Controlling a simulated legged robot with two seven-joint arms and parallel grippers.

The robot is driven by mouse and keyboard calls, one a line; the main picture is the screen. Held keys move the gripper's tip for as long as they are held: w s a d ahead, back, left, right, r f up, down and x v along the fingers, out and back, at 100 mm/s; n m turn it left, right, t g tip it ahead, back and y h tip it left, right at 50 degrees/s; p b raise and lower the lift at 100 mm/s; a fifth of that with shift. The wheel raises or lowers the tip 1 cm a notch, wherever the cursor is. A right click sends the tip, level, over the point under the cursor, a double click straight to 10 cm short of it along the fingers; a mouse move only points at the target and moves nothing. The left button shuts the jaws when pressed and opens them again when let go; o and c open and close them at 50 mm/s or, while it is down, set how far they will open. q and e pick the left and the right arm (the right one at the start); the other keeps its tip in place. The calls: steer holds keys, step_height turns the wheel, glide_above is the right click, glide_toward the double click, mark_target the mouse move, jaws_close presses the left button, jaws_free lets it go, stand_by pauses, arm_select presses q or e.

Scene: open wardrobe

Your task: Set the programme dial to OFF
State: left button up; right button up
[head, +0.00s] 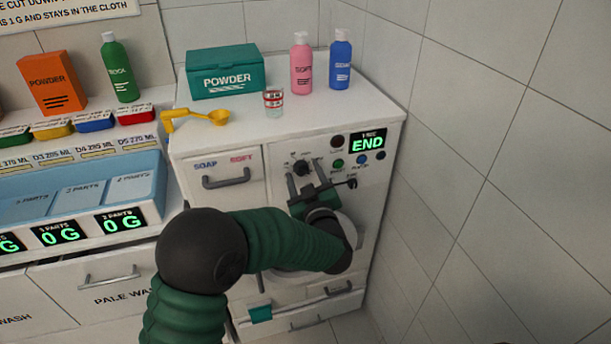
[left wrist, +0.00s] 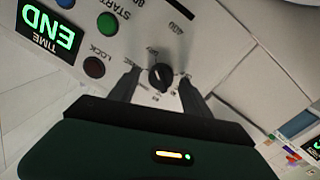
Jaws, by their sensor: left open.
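The programme dial (head: 301,167) is a small black knob on the white washing machine's front panel, left of the buttons. It also shows in the left wrist view (left wrist: 160,77), with small labels around it too blurred to read, so I cannot tell its setting. My left gripper (head: 305,177) is open in front of the panel. In the left wrist view its two dark fingers (left wrist: 158,80) stand on either side of the dial, with a visible gap on each side. The display (head: 367,141) reads END in green. My right gripper is not in view.
Lock, start and other round buttons (head: 338,163) lie right of the dial. On the machine's top stand a powder box (head: 222,71), a yellow scoop (head: 218,117), a small cup (head: 273,102), and pink (head: 301,68) and blue (head: 340,62) bottles. A tiled wall (head: 480,170) is close on the right.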

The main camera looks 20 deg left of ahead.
arm_select(q)
steer(key=shift+w+a, duration=0.1)
steer(key=shift+a, duration=0.4)
steer(key=shift+d, duration=0.5)
steer(key=c, duration=1.2)
steer(key=shift+a, duration=0.2)
jaws_close()
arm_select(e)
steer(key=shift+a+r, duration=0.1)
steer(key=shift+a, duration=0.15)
arm_select(q)
steer(key=shift+d, duration=0.1)
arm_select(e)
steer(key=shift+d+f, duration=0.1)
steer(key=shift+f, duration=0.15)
